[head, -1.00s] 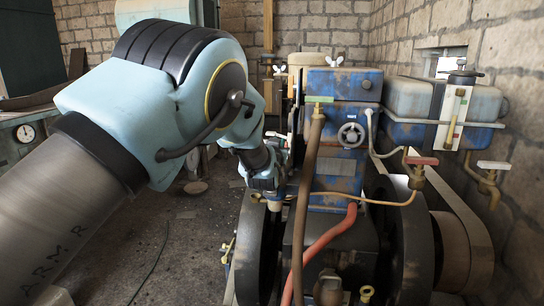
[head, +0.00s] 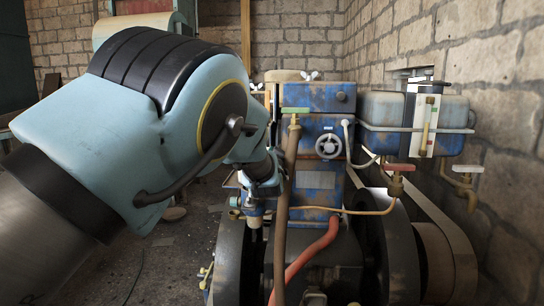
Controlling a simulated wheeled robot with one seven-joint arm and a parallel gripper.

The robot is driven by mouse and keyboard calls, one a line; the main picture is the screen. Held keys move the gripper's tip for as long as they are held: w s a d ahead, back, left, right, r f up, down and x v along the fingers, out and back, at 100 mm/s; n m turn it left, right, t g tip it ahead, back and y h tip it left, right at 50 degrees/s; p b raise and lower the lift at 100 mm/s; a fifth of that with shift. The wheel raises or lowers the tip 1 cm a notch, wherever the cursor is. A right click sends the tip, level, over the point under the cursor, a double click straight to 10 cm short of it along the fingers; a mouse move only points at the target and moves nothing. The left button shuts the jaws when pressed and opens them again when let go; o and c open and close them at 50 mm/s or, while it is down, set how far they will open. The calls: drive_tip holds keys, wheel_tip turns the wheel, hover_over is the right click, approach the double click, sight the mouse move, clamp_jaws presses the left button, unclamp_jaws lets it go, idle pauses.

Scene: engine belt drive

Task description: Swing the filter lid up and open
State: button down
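I cannot pick out the filter lid for certain. A tan rounded top (head: 283,76) shows behind the blue engine box (head: 318,97), and a wing nut (head: 310,76) stands by the box's top edge; either may belong to the filter. My gripper (head: 258,208) is low at the left side of the engine, beside the upright brown pipe. My own forearm and wrist cover much of it. Its fingers are too small and hidden to tell whether they are open or hold anything.
A handwheel (head: 329,146) faces me on the engine. A blue tank (head: 402,112) hangs at the right by the brick wall. A brown pipe (head: 281,220) and a red hose (head: 308,260) run down the front. Dark flywheels flank the engine.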

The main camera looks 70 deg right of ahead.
drive_tip(key=shift+s+f, duration=0.1)
drive_tip(key=shift+f, duration=0.15)
drive_tip(key=c, duration=0.9)
unclamp_jaws()
drive_tip(key=shift+r, duration=0.1)
drive_tip(key=shift+a, duration=0.1)
drive_tip(key=b+v, duration=0.3)
drive_tip(key=v, duration=0.7)
drive_tip(key=shift+s+a, duration=0.1)
drive_tip(key=shift+a, duration=0.2)
drive_tip(key=shift+c, duration=0.3)
